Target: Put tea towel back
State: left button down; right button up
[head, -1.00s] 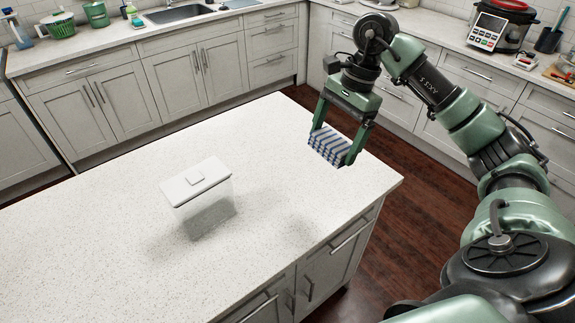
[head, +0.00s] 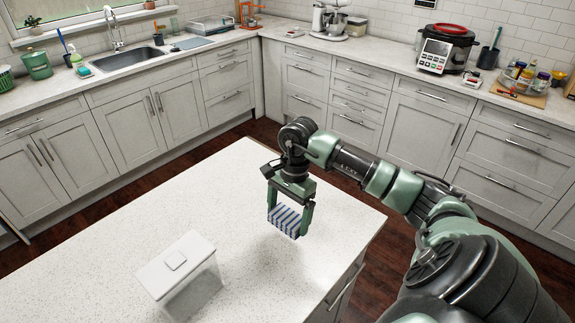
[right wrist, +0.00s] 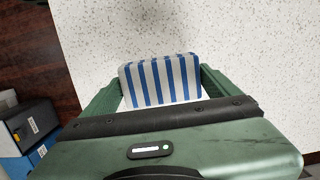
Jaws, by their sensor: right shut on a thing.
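The tea towel (head: 285,221) is a small folded block with blue and white stripes. My right gripper (head: 289,217) is shut on it and holds it over the island counter, near its right side. In the right wrist view the towel (right wrist: 160,82) sits between the two green fingers, with the speckled white worktop behind it. My left gripper is not in view.
A clear container with a white lid (head: 176,264) stands on the island worktop (head: 130,220), left of the towel. The worktop around it is bare. Counters with a sink (head: 130,61), a cooker (head: 446,48) and a board with jars (head: 520,85) line the walls.

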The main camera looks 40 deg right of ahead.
aim_at(290, 214)
jog(key=shift+s+f, duration=0.1)
jog(key=shift+f, duration=0.8)
jog(key=shift+f+p, duration=0.3)
jog(key=shift+f, duration=0.05)
notch_tip(290, 214, down, 3)
jog(key=shift+f+p, duration=0.2)
jog(key=shift+p, duration=0.35)
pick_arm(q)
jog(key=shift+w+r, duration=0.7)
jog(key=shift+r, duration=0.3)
pick_arm(e)
jog(key=shift+f, duration=0.2)
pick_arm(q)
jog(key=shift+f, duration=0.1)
pick_arm(e)
jog(key=o, duration=0.9)
